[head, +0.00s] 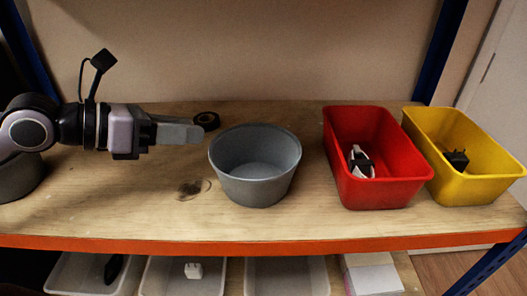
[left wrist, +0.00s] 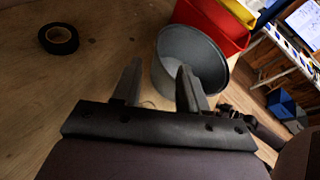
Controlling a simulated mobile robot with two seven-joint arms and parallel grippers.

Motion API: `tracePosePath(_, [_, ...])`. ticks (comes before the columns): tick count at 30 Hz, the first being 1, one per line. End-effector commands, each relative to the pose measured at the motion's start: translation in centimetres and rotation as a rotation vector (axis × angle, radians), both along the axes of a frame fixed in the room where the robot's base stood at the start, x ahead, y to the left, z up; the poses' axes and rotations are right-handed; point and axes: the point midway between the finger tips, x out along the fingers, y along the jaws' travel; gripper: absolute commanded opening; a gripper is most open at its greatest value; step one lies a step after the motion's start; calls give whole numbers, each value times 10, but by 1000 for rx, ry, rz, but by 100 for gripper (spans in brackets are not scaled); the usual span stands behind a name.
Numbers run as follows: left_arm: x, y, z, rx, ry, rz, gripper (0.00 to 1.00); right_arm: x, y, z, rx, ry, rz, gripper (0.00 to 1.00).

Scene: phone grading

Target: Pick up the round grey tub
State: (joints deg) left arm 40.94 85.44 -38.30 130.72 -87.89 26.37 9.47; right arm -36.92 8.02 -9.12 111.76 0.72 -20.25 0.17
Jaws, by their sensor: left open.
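The round grey tub (head: 256,190) stands upright and empty in the middle of the wooden shelf in the head view. My left gripper (head: 203,131) comes in from the left and points right, with its fingertips close to the tub's left rim. In the left wrist view the left gripper (left wrist: 158,70) is open, its two fingers apart with nothing held. The tub (left wrist: 170,82) shows there just beyond the fingers, its near wall partly hidden by one finger. I cannot tell whether a finger touches it. My right gripper is in neither view.
A red bin (head: 375,194) holding a white and dark item (head: 361,162) stands right of the tub. A yellow bin (head: 475,190) with a black plug (head: 456,159) is beyond it. A black tape roll (head: 207,120) lies behind the gripper. White trays (head: 300,277) sit below the shelf.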

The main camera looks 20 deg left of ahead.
Motion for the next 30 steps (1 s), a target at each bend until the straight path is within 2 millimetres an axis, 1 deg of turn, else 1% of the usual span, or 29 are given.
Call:
tracePosePath(6, [8,-9,-3,-4,0,-3,43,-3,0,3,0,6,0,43])
tracePosePath(14, [16,-16,-7,-3,0,-1,43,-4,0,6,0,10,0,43])
tracePosePath(21, [34,-33,-14,-4,1,-3,43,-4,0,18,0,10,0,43])
tracePosePath(25, [43,-41,-21,-4,0,-2,43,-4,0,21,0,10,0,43])
tracePosePath(30, [48,-45,-25,-2,1,0,43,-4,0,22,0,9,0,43])
